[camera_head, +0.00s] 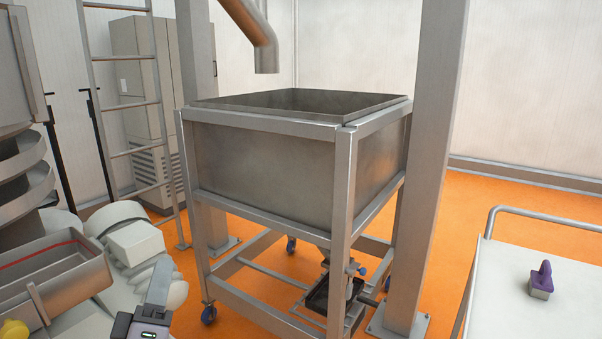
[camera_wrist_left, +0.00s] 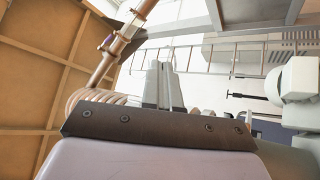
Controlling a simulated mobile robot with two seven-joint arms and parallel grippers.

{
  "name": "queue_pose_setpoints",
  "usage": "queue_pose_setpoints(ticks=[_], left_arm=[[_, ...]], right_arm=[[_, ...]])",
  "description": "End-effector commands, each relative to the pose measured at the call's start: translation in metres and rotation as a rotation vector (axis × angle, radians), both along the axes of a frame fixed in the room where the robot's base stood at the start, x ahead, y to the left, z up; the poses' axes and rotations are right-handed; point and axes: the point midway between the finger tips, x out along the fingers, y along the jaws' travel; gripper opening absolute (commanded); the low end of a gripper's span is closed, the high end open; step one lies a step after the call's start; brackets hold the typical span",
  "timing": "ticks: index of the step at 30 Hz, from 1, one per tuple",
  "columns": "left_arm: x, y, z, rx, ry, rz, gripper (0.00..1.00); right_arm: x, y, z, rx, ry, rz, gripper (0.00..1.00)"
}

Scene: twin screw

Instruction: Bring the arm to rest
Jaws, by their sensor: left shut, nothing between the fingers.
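In the left wrist view the two fingers (camera_wrist_left: 162,68) stand close together, shut and empty. They touch nothing that I can see. My right gripper is not in view.
A large steel hopper (camera_head: 268,155) on a wheeled frame stands in the middle. A metal trough (camera_head: 70,285) is close left of my arm. A white cart (camera_head: 540,270) with a purple-handled tool (camera_head: 541,280) stands right. A ladder (camera_head: 128,105) is behind. Orange floor lies between.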

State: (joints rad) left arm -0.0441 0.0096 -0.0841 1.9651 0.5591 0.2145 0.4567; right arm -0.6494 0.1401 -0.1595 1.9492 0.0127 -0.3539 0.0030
Motion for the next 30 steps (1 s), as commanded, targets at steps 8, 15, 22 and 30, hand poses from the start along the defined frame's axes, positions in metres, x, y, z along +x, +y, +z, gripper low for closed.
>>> queue_pose_setpoints(ticks=[8, 15, 22, 30], left_arm=[[-0.072, -0.036, -0.199, 0.669, 0.581, -0.069, 0.0], [-0.164, -0.036, -0.302, 1.086, 0.881, -0.207, 0.0], [-0.196, -0.033, -0.327, 1.211, 0.959, -0.26, 0.0], [-0.196, -0.033, -0.327, 1.21, 0.959, -0.26, 0.0]], right_arm=[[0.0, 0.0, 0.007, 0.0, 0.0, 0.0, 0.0], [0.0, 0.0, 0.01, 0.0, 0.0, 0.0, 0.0], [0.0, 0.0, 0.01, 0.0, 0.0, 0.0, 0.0], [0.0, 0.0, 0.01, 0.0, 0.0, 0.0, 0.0]])
